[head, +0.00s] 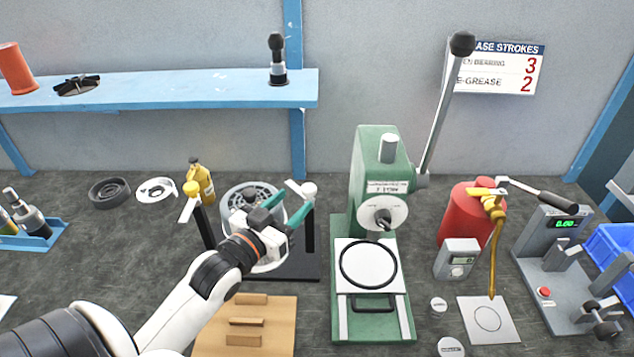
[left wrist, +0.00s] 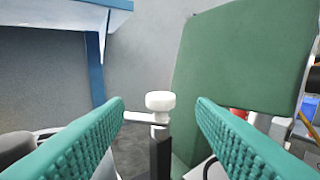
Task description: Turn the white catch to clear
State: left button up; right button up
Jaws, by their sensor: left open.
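The white catch (head: 310,188) is a white knob with a short flat lever on top of a dark post, right of the blower housing (head: 252,195). In the head view its lever points left and a little back, toward the housing. In the left wrist view the white catch (left wrist: 160,101) stands upright beyond the fingers, with its lever to the left. My left gripper (head: 295,201) has teal fingers and is open and empty, just in front of the catch. In the wrist view the knob lies in the gap between the fingertips (left wrist: 160,110), with no visible contact.
A yellow catch (head: 191,188) stands on a dark post left of the housing. The green press (head: 373,200) rises close to the right of the white catch. A yellow bottle (head: 201,181) stands behind. A wooden block (head: 275,325) lies in front. A blue shelf (head: 190,91) hangs above.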

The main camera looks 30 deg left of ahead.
aim_at(313, 184)
pick_arm(q)
jog(key=w+p, duration=0.1)
jog(key=w, duration=0.7)
jog(key=shift+w+d, duration=0.15)
jog(key=shift+w, duration=0.25)
grip_shut()
